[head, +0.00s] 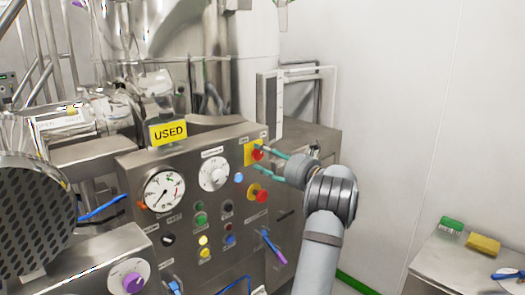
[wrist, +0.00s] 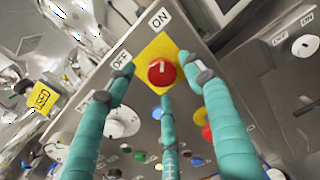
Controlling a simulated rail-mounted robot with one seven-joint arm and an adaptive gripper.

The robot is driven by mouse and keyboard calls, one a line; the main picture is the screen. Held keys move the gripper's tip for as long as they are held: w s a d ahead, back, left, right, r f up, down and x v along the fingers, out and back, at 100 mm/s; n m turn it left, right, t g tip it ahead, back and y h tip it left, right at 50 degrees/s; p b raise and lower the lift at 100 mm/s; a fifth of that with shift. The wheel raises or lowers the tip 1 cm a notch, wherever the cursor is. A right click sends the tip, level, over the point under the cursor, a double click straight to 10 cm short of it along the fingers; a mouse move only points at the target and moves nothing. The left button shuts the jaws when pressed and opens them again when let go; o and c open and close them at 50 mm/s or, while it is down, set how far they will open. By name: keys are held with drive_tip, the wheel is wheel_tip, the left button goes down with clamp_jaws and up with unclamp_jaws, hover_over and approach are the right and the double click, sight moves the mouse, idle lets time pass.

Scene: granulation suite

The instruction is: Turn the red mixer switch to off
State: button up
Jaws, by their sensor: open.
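The red mixer switch (head: 257,155) sits on a yellow plate (head: 248,150) at the upper right of the steel control panel. In the wrist view the red knob (wrist: 161,73) is in the middle, with a white mark pointing up, roughly toward the ON label (wrist: 159,18). The OFF label (wrist: 121,60) is to its left. My gripper (head: 259,159) is open in front of the panel, its teal fingers pointing at the switch. In the wrist view the fingertips spread left, right and below the knob; I cannot tell whether any touches it.
A second red knob on yellow (head: 261,195) sits below the switch. The panel also carries a gauge (head: 164,191), a white dial (head: 213,173) and several coloured buttons. A yellow USED sign (head: 168,132) stands on top. A steel table (head: 450,268) is at lower right.

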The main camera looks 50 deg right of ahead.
drive_tip(key=shift+w+d, duration=0.15)
drive_tip(key=shift+w, duration=0.7)
drive_tip(key=c, duration=0.3)
drive_tip(key=c, duration=0.8)
drive_tip(key=shift+c, duration=0.3)
